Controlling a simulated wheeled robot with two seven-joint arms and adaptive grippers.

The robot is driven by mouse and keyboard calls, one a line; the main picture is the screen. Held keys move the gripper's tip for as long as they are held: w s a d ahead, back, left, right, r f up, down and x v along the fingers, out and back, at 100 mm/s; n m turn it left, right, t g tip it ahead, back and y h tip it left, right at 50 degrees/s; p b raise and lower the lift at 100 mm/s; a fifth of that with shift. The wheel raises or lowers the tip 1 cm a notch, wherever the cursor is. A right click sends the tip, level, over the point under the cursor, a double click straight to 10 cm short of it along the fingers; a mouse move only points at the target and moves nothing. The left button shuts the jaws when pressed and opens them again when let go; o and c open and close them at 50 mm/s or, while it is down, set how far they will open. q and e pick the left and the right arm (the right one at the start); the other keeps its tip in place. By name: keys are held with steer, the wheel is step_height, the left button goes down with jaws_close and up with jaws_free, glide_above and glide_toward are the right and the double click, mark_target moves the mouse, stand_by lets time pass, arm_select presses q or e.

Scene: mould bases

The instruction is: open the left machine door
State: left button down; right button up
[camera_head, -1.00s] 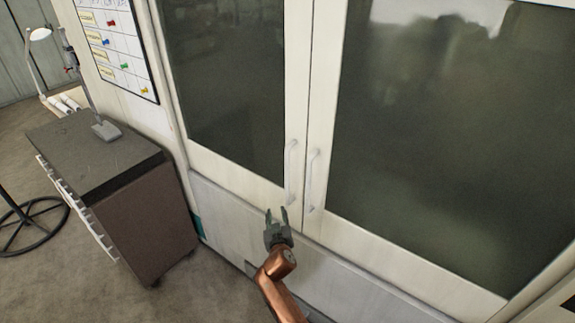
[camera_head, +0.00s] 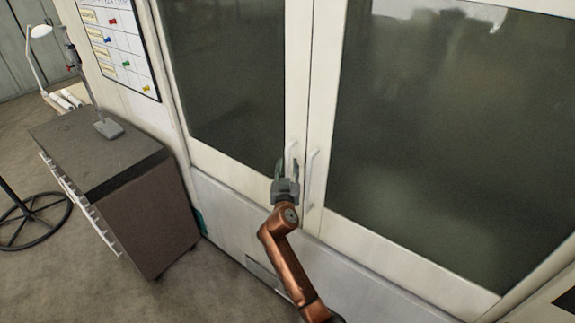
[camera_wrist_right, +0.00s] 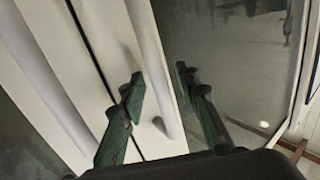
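The left machine door (camera_head: 225,85) has a dark glass pane in a cream frame and looks shut against the right door (camera_head: 430,140). Its pale upright bar handle (camera_head: 292,150) is partly hidden behind my right gripper (camera_head: 289,164). In the right wrist view, the open green fingers (camera_wrist_right: 160,76) stand on either side of a bar handle (camera_wrist_right: 149,50). I cannot tell whether they touch it. The right door's handle (camera_head: 311,175) is just to the right in the head view. My left gripper is not in view.
A dark cabinet (camera_head: 150,210) with a grey top and a lamp stands left of the machine. A round dark stand base (camera_head: 35,220) is on the floor at far left. A whiteboard (camera_head: 120,45) hangs at upper left.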

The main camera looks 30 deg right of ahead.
steer(key=shift+c, duration=0.7)
jaws_close()
steer(key=shift+w, duration=0.1)
